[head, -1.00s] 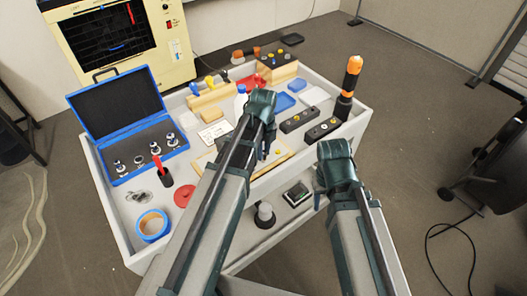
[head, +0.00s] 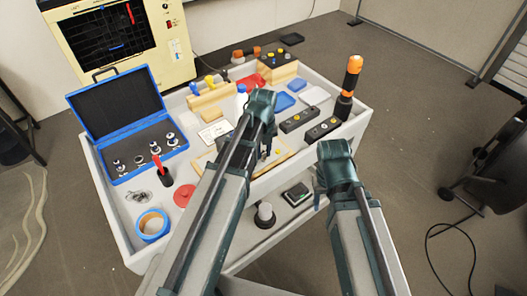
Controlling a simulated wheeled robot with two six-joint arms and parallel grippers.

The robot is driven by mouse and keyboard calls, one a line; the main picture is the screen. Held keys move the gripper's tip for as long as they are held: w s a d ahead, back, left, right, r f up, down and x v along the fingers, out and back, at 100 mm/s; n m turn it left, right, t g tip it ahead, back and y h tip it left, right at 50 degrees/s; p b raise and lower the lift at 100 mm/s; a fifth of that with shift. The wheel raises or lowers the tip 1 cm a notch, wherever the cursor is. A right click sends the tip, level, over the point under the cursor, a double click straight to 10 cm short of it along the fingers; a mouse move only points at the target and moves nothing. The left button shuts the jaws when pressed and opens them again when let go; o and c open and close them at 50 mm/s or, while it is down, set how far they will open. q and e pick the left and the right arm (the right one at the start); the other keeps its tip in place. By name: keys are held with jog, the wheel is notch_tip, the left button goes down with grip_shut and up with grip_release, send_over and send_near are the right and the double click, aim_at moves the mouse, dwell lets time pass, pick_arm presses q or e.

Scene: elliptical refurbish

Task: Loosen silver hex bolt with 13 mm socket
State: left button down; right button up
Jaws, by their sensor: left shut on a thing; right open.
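Several silver sockets (head: 139,159) stand in the open blue case (head: 122,178) at the cart's left; I cannot read their sizes. My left gripper (head: 264,152) points down over the wooden-edged board (head: 283,158) mid-cart. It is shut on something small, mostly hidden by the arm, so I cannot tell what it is. The silver hex bolt cannot be made out; my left arm covers much of the board. My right gripper (head: 319,197) is open, apart from other things, in front of the cart's front right edge.
A red-handled tool (head: 163,171) stands in a black holder beside a red disc (head: 184,195) and a blue tape roll (head: 152,225). Black blocks (head: 323,130) and an orange-topped black tool (head: 349,85) are at the right. A lower shelf holds a small device (head: 296,193).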

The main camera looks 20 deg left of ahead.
pick_arm(q)
jog(key=shift+f+b, duration=0.6)
dwell(1.5)
jog(key=n, duration=0.4)
dwell(0.3)
jog(key=shift+r, duration=0.25)
jog(key=shift+r+p, duration=1.25)
jog(key=shift+p, duration=0.3)
jog(key=shift+r, duration=0.1)
notch_tip(320, 180, up, 6)
jog(key=p, duration=0.6)
